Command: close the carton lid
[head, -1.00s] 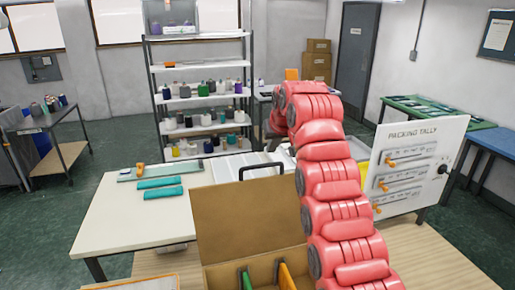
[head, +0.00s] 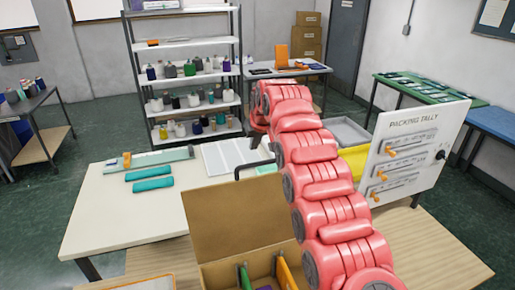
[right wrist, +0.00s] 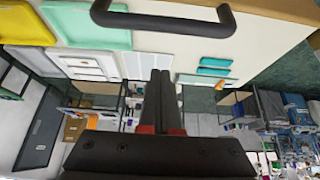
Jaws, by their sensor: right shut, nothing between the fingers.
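The carton (head: 215,274) stands at the bottom middle of the head view, with its brown lid (head: 235,215) raised and open. A dark bar handle (head: 246,171) is at the lid's top edge; it also shows large at the top of the right wrist view (right wrist: 165,22). Green (head: 244,277) and orange (head: 286,275) upright pieces stand inside the carton. My right arm passes in front of the lid's right side and hides the gripper in the head view. In the right wrist view my right gripper (right wrist: 160,76) is shut and empty, apart from the handle. My left gripper is out of view.
A white table (head: 110,220) lies behind the carton, with teal rolls (head: 152,184) on it. A packing tally board (head: 420,150) stands to the right, near a grey tray (head: 345,131). Shelves of cones (head: 188,105) stand behind.

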